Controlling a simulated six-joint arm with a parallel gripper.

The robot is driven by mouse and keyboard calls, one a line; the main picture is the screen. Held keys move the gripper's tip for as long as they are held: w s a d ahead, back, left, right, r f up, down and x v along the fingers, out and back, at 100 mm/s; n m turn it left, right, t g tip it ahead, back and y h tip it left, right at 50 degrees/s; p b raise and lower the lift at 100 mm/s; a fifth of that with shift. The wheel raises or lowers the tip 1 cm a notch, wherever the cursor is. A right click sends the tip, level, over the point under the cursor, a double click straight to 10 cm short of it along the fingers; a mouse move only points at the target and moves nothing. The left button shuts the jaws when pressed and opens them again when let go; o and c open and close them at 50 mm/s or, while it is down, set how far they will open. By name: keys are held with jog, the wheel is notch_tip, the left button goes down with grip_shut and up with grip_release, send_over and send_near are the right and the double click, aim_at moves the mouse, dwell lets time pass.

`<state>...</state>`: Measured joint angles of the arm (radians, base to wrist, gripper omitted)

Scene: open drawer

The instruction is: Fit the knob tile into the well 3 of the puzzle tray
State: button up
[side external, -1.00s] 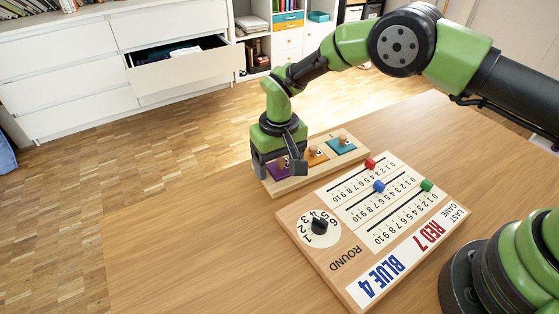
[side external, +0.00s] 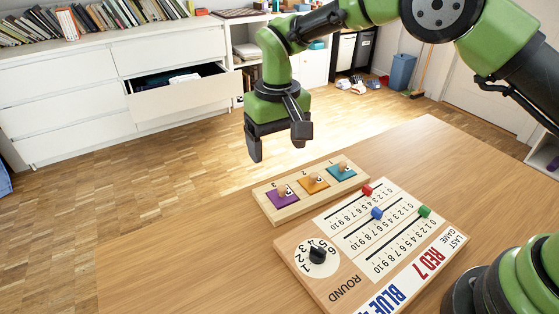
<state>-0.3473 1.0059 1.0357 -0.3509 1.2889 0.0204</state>
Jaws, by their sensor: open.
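The wooden puzzle tray (side external: 291,210) lies on the table, with three knob tiles in a row on it. The purple tile (side external: 276,197) is at the left end, the orange tile (side external: 321,186) in the middle and the teal tile (side external: 347,174) at the right end.
A wooden scoreboard (side external: 341,293) with red, blue and green sliders and a black round dial (side external: 317,255) lies just in front of the tray. The table (side external: 190,260) is bare to the left. A white dresser with an open drawer (side external: 180,97) stands beyond.

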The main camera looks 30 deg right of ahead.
jog(key=s+d+r+m+t+y, duration=0.15)
jog(key=s+d+r, duration=0.3)
jog(key=r, duration=0.45)
jog(key=s+d+r+t, duration=0.25)
jog(key=s+r, duration=0.25)
jog(key=r, duration=0.4)
jog(key=s+d+m+t, duration=0.1)
jog(key=s+d, duration=0.1)
jog(key=s, duration=0.6)
jog(key=s+d+m+t, duration=0.1)
jog(key=s+d+t, duration=0.1)
jog(key=s, duration=0.6)
jog(key=shift+d, duration=0.4)
